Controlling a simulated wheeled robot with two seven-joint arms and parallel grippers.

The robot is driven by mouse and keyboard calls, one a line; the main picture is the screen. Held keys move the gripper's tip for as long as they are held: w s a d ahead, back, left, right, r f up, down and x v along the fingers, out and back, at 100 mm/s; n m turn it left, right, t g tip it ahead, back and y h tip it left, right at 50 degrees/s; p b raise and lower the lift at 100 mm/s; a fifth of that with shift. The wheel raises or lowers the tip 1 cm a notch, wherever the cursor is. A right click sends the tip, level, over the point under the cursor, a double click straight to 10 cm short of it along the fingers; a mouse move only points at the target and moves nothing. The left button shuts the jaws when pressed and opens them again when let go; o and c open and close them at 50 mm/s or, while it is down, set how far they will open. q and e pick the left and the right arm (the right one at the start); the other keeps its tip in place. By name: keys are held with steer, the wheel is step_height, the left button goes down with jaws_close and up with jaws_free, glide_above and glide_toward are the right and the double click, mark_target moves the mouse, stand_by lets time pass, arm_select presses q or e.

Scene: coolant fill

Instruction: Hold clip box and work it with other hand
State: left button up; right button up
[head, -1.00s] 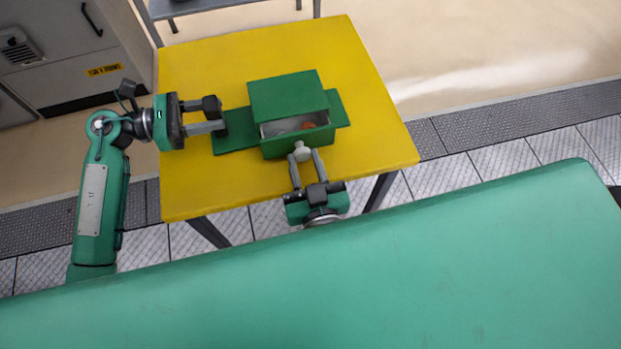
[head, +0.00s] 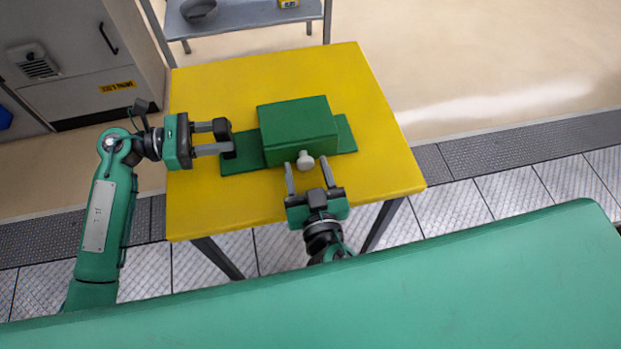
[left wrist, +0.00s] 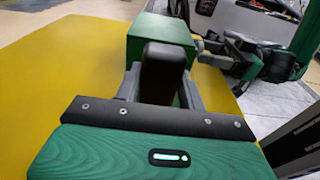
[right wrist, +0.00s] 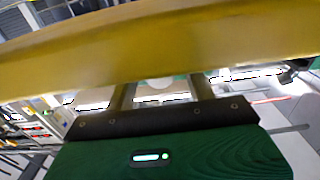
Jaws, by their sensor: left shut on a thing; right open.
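The green clip box (head: 298,125) stands on a flat green base plate (head: 243,150) on the yellow table, its drawer front flush with the body and a pale round knob (head: 306,161) on the near face. It also shows in the left wrist view (left wrist: 160,28). My left gripper (head: 229,140) is shut on the left end of the base plate; its fingertips hide the grip in the left wrist view. My right gripper (head: 307,172) is open, its fingers on either side of the knob and apart from it. The knob shows partly in the right wrist view (right wrist: 157,84).
The yellow table (head: 375,130) has free room behind and right of the box; its edge fills much of the right wrist view. A grey shelf (head: 245,14) with a bowl (head: 198,9) stands behind. A grey cabinet (head: 75,60) is at the far left.

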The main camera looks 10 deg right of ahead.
steer(key=s, duration=1.2)
arm_select(q)
steer(key=o, duration=1)
steer(key=shift+c, duration=0.2)
steer(key=shift+a, duration=0.15)
